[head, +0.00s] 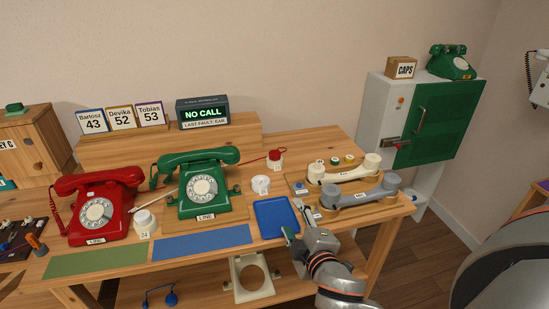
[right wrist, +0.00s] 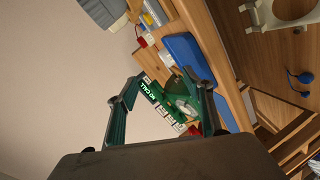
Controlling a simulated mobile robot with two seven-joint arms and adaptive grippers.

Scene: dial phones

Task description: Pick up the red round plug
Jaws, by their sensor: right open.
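A small red round top (head: 275,153) sits on a white holder at the back of the table, right of the green phone; a thin red cord lies beside it on the left. It looks like the red round plug, but it is too small to be sure. In the right wrist view a red spot (right wrist: 141,43) shows on the wood beyond the blue tray. My right gripper (head: 294,219) is open and empty, over the right edge of the blue tray (head: 272,214), apart from the red top. Its open fingers (right wrist: 163,76) show in the right wrist view. My left gripper is out of view.
A white mug (head: 261,185) stands between the red top and the tray. The green phone (head: 205,189) and red phone (head: 98,205) stand left. A wooden rack right holds a cream handset (head: 344,171), a grey handset (head: 358,191) and small coloured round pieces.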

